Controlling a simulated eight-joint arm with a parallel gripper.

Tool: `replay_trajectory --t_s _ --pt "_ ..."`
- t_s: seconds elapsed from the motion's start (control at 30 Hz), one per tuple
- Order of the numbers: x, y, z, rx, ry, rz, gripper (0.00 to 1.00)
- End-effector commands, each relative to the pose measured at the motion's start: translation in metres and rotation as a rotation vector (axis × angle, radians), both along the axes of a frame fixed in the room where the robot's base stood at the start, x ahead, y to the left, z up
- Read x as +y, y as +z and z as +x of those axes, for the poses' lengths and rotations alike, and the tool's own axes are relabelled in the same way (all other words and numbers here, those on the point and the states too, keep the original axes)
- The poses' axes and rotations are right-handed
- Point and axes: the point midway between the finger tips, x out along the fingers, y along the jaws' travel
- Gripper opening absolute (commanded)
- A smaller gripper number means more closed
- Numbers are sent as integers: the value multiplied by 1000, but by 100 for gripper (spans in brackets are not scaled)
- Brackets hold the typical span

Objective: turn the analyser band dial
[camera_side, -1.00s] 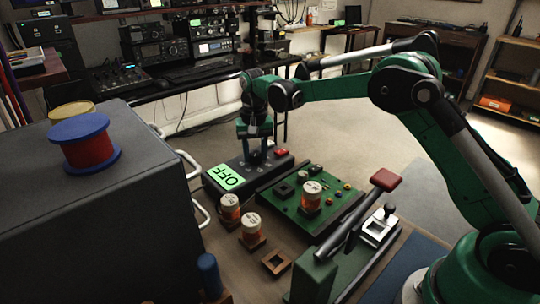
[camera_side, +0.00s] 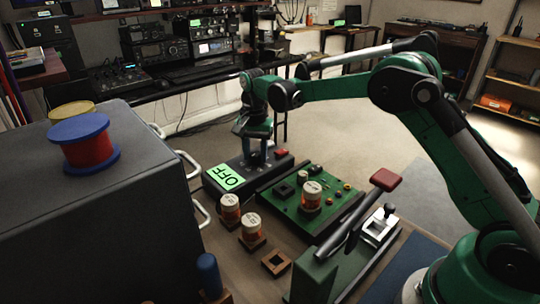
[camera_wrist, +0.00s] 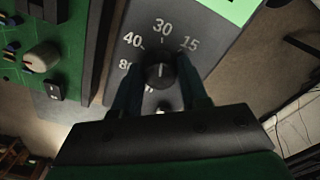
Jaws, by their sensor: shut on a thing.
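The analyser (camera_side: 281,165) is a dark box with a green OFF display (camera_side: 228,177) and a red button at its far right. My gripper (camera_side: 256,157) points down onto its top and hides the dial in the side view. In the wrist view the band dial (camera_wrist: 160,70) is a round black knob with a white pointer line. The line points up, close to the 30 mark. Marks 15, 40 and part of 80 show around it. My gripper (camera_wrist: 161,80) has one dark finger on each side of the knob, shut on it.
A green board (camera_side: 290,207) with knobs and a white-capped orange jar lies beside the analyser. Two more such jars (camera_side: 230,207) stand in front. A press with a red-handled lever (camera_side: 385,180) is to the right. A large grey cabinet (camera_side: 130,200) with handles fills the left.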

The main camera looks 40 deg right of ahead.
Motion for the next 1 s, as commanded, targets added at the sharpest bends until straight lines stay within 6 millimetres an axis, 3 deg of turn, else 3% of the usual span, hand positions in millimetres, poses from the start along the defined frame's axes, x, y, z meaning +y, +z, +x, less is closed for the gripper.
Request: replay_trajectory --t_s 0.2,0.23,0.33,0.67,1.0 --pt "0 1 0 -1 0 -2 0" --pt "0 1 0 -1 0 -2 41" --pt "0 0 0 -1 1 -1 70" --pt "0 2 0 -1 2 -1 70" --pt "0 48 0 -1 1 -1 70"
